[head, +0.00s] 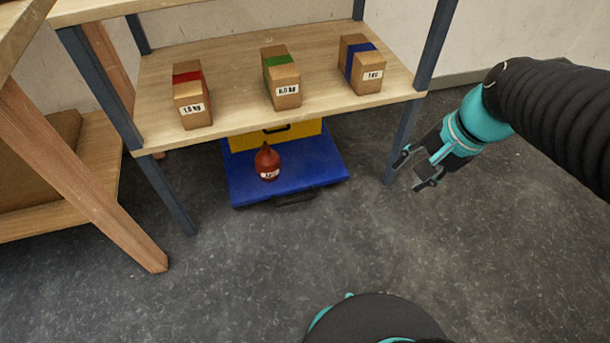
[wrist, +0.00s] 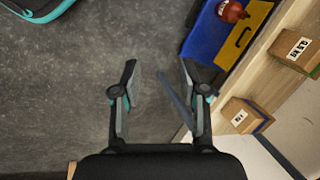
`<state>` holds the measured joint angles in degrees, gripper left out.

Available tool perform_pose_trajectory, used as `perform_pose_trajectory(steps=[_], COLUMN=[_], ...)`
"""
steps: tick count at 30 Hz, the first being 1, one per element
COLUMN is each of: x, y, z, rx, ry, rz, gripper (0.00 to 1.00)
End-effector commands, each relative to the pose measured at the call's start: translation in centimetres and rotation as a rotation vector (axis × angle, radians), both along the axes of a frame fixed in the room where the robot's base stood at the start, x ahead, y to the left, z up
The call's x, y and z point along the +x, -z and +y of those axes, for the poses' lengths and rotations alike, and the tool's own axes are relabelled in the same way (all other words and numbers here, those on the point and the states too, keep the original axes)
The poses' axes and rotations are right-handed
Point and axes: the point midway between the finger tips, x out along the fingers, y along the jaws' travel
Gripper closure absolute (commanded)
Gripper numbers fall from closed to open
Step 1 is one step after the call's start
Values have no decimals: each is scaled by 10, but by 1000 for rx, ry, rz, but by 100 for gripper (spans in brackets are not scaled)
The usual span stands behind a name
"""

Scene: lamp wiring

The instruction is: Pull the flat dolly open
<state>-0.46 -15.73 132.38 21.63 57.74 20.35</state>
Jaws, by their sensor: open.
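The flat dolly (head: 320,170) is a low blue platform on the floor, partly under the lower shelf of a rack. A dark handle (head: 294,197) is on its front edge. A red-brown bottle-shaped item (head: 267,163) with a white label and a yellow box (head: 294,137) with a dark handle stand on it. My gripper (head: 413,169) is open and empty, to the right of the dolly and apart from it, near the rack's front right leg. In the wrist view the dolly (wrist: 205,36) is at the top, beyond my open fingertips (wrist: 157,65).
The wooden shelf (head: 230,107) carries three boxes with red (head: 192,97), green (head: 281,78) and blue (head: 361,65) bands. Its dark legs flank the dolly. A wooden bench (head: 60,190) stands at left. The grey floor (head: 240,270) before the dolly is clear.

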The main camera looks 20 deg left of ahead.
Motion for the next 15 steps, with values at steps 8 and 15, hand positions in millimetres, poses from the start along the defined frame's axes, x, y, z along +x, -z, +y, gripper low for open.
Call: perform_pose_trajectory(steps=[8,15], x=[53,98], y=[47,96], z=[43,79], rx=[213,358], ry=[286,545], rz=[326,621], gripper=[57,57])
